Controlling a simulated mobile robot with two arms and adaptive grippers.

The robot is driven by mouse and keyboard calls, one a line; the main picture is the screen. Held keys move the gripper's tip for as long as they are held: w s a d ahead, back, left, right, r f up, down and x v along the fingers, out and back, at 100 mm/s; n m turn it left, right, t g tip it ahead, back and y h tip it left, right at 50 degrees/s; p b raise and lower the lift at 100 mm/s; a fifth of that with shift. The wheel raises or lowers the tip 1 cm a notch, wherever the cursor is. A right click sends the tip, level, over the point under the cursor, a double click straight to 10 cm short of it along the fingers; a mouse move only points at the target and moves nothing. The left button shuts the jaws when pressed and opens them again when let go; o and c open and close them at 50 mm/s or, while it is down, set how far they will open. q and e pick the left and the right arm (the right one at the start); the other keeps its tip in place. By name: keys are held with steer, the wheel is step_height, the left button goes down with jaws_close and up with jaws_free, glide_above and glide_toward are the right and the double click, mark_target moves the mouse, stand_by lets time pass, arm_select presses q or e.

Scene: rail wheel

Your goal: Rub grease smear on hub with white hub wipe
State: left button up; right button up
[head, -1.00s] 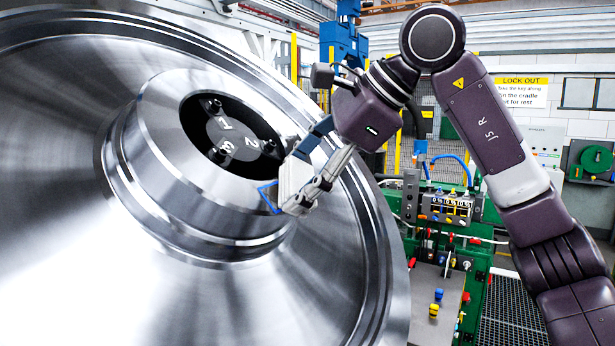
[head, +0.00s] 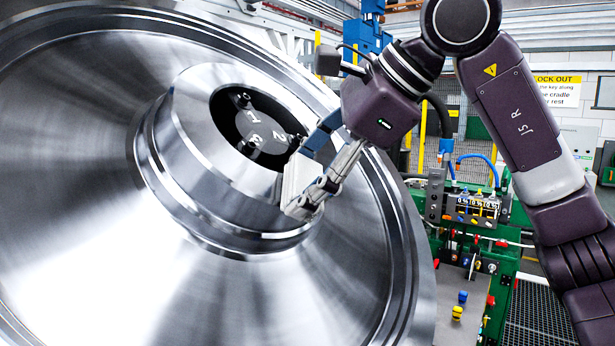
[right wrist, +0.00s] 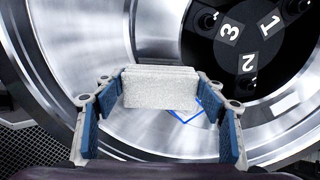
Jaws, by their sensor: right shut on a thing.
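The big steel wheel's hub (head: 190,140) is a raised shiny ring around a dark, numbered centre. The hub also shows in the right wrist view (right wrist: 160,40). My right gripper (head: 312,168) is shut on the white hub wipe (head: 294,182), a pale block. In the right wrist view the wipe (right wrist: 160,90) sits between the blue-padded fingers. It is at the hub's lower right side, close to the metal; I cannot tell if it touches. A blue outline (right wrist: 188,108) on the metal shows partly behind the wipe. I cannot make out the grease smear. My left gripper is out of view.
The wheel's broad disc (head: 90,230) fills the left side, with its rim (head: 415,270) curving down at centre right. A green machine with a control panel (head: 470,208) stands behind, to the right. A sign (head: 557,92) hangs on the back wall.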

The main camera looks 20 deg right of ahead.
steer(key=shift+d, duration=0.1)
steer(key=shift+s+d+r+p, duration=0.25)
steer(key=shift+r+p, duration=0.15)
steer(key=shift+r, duration=0.15)
steer(key=p+v, duration=0.2)
steer(key=v, duration=0.2)
steer(key=shift+s+r, duration=0.1)
steer(key=shift+s, duration=0.05)
steer(key=shift+s+d+r, duration=0.1)
steer(key=shift+s, duration=0.1)
steer(key=p+v, duration=0.1)
steer(key=v, duration=0.2)
steer(key=shift+p, duration=0.35)
steer(key=shift+w, duration=0.1)
